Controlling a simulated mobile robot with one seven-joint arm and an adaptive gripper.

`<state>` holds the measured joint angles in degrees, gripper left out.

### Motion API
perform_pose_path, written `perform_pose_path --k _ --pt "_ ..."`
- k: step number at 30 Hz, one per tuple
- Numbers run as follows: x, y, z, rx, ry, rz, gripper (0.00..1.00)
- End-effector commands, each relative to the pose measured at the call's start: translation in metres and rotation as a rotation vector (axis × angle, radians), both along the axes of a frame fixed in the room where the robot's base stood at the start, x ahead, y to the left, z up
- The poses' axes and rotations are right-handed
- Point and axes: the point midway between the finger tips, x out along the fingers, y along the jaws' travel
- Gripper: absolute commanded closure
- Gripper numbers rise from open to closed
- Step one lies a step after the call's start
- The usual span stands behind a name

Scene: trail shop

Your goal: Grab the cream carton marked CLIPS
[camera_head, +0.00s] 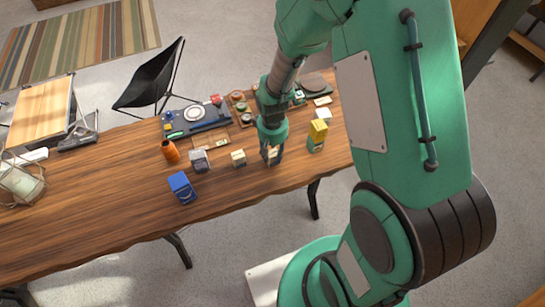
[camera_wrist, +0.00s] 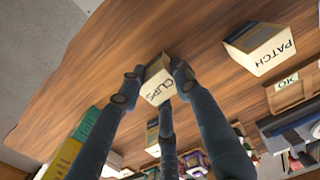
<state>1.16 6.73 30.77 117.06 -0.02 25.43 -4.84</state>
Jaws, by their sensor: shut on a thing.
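The cream carton marked CLIPS (camera_wrist: 157,86) is between the fingers of my gripper (camera_wrist: 152,78) in the wrist view, with its lettered face toward the camera. The fingers press on both its sides. In the head view my gripper (camera_head: 272,155) is low over the right part of the wooden table, and the carton shows only as a small cream patch (camera_head: 273,152) between the fingers. I cannot tell whether the carton touches the tabletop.
A carton marked PATCH (camera_wrist: 268,52) stands apart from my gripper; a small cream box (camera_head: 238,158) is left of it. A yellow-and-green box (camera_head: 317,134) is to the right. A grey box (camera_head: 199,160), orange bottle (camera_head: 170,150) and blue box (camera_head: 182,187) stand further left. The table's (camera_head: 90,215) left front is clear.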

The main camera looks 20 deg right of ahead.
Motion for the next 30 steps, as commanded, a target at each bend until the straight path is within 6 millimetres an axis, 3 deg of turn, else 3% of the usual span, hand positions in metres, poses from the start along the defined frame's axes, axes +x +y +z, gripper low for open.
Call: perform_pose_path --k 8,17,30 --pt "0.0 0.0 0.004 0.0 -0.001 0.0 0.94" --pt "0.001 0.0 0.036 0.0 -0.002 0.0 0.94" --pt "-0.081 0.001 0.045 0.0 0.0 0.0 0.94"
